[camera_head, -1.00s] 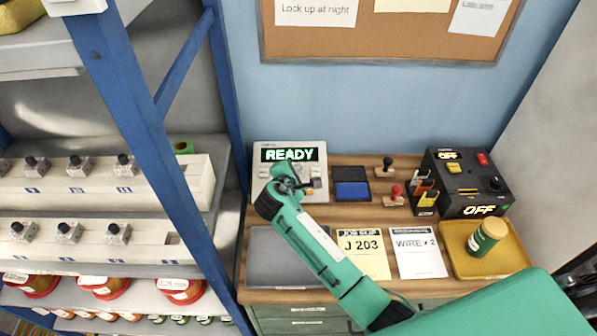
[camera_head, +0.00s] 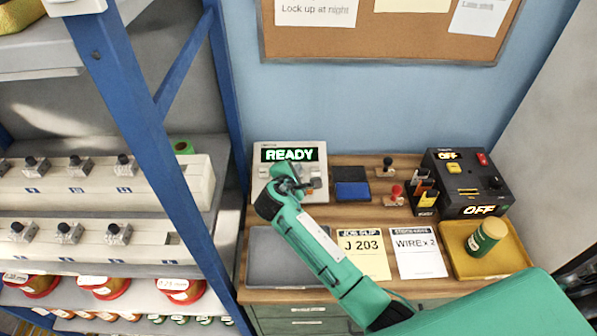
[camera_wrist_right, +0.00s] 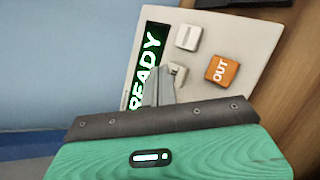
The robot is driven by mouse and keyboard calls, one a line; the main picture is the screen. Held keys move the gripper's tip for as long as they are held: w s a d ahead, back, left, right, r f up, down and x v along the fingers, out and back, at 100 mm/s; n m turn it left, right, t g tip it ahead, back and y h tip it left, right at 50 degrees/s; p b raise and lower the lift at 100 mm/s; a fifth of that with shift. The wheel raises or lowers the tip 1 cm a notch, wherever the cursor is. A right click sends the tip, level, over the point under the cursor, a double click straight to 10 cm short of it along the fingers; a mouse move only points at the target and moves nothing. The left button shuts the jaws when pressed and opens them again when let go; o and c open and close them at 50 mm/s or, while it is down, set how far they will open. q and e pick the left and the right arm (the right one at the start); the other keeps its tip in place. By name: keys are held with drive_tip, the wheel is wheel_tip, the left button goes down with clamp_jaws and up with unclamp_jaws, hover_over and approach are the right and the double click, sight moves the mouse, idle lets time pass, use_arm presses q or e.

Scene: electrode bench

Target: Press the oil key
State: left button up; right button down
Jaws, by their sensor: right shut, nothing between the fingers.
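A pale key panel (camera_head: 319,178) with a lit display reading READY (camera_head: 289,155) stands at the back left of the bench. It also shows in the right wrist view (camera_wrist_right: 246,38), with a blank-looking white key (camera_wrist_right: 187,37), a second pale key (camera_wrist_right: 179,71) partly hidden by my fingers, and an orange key marked OUT (camera_wrist_right: 222,71). I cannot read the word oil on any key. My right gripper (camera_head: 290,184) is shut and empty over the panel. Its fingertips (camera_wrist_right: 163,76) appear close to the second key; I cannot tell whether they touch. My left gripper is out of view.
A blue ink pad (camera_head: 352,191), two stamps, a black box with OFF displays (camera_head: 470,183), a yellow tray (camera_head: 513,255) holding a green can (camera_head: 487,237), paper slips (camera_head: 418,255) and a grey tray (camera_head: 275,262) crowd the bench. A blue-framed shelf (camera_head: 150,165) stands left.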

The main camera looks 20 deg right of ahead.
drive_tip(key=shift+f, duration=0.2)
drive_tip(key=shift+w+f, duration=0.15)
drive_tip(key=shift+f, duration=0.05)
drive_tip(key=shift+w+d+f, duration=0.1)
drive_tip(key=shift+w+f, duration=0.05)
drive_tip(key=shift+f, duration=0.25)
idle(0.9)
drive_tip(key=shift+s+r+p, duration=0.35)
drive_tip(key=shift+r+p, duration=0.45)
drive_tip(key=shift+p, duration=0.15)
drive_tip(key=r+p, duration=0.1)
drive_tip(key=s+r+p, duration=0.1)
drive_tip(key=r+p, duration=0.2)
drive_tip(key=p, duration=0.1)
drive_tip(key=shift+s+a+r, duration=0.3)
drive_tip(key=shift+s+a, duration=0.05)
drive_tip(key=shift+s, duration=0.05)
